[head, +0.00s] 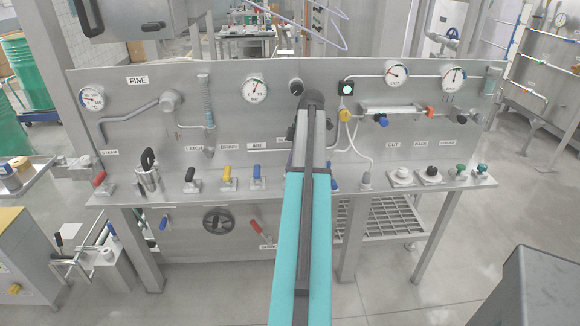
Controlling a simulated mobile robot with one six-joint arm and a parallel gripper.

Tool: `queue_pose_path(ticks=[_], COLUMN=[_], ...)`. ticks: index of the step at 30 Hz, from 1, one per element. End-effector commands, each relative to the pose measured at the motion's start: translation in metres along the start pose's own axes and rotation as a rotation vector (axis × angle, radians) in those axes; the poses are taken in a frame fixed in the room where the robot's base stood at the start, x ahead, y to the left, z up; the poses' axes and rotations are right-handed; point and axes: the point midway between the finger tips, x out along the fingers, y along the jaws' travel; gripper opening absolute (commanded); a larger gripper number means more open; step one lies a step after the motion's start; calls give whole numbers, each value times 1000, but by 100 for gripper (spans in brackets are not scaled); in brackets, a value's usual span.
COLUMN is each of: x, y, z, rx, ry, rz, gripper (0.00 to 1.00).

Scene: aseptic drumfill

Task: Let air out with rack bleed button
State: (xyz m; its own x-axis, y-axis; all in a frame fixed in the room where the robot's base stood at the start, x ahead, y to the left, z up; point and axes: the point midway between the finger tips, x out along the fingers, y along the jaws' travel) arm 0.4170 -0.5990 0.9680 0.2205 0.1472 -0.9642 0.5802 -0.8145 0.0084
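A steel panel (230,105) with a ledge stands in front of me in the head view. Four push knobs sit on the ledge at the right: a white one (402,174), a black one (431,174) and two green ones (461,170). Small labels are on the panel above them; the middle label (420,143) seems to read RACK, but the print is too small to be sure. Which knob is the rack bleed button I cannot tell for certain. My arm reaches up the middle of the view, left of these knobs. My gripper cannot be made out.
Several gauges (396,73) line the panel top, with a lit green lamp (347,88). Red, black, yellow and blue lever handles (228,174) stand on the ledge at left. My arm hides part of the ledge middle.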

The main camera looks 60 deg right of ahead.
Motion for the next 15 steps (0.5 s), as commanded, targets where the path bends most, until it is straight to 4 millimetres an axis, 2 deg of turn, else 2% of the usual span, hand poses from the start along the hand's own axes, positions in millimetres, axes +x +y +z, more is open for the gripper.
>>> queue_pose_path(ticks=[6, 15], x=[18, 19], y=[0, 0], z=[5, 5], rx=[0, 0], ry=[0, 0], rz=[0, -2], gripper=[0, 0])
